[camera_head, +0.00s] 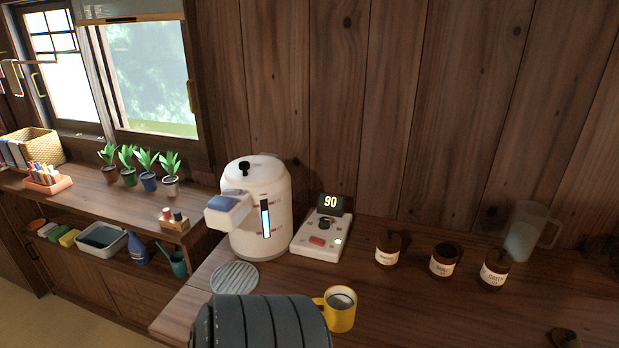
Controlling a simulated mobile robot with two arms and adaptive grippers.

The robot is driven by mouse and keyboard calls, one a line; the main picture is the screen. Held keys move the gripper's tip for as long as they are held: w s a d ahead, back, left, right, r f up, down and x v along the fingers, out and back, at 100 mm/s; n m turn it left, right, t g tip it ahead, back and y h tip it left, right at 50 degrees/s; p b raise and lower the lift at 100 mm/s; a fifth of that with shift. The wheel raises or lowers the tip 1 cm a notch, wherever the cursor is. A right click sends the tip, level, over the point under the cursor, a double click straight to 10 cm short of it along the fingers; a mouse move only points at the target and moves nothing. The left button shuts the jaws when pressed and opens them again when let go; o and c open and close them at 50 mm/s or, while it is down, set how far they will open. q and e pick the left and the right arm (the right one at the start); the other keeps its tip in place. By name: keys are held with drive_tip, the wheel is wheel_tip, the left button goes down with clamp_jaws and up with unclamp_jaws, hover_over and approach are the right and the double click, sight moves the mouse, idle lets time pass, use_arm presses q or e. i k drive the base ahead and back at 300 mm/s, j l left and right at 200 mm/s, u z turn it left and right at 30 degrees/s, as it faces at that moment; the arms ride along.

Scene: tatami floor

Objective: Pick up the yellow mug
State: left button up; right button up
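The yellow mug (345,318) stands upright on the wooden counter (425,310), near the bottom middle of the head view. Its handle points left, and a greyish inside shows through its open top. A dark grey ribbed part of my arm rises from the bottom edge just left of the mug and may cover a little of its lower left side. I cannot tell whether they touch. Neither of my grippers shows in this view.
Behind the mug stand a white water dispenser (262,205) and a control box (322,235) reading 90. A round grille (235,277) lies left. Three brown jars (388,252) and a clear pitcher (528,235) stand right.

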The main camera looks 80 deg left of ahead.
sight(339, 303)
drive_tip(key=u, duration=2.1)
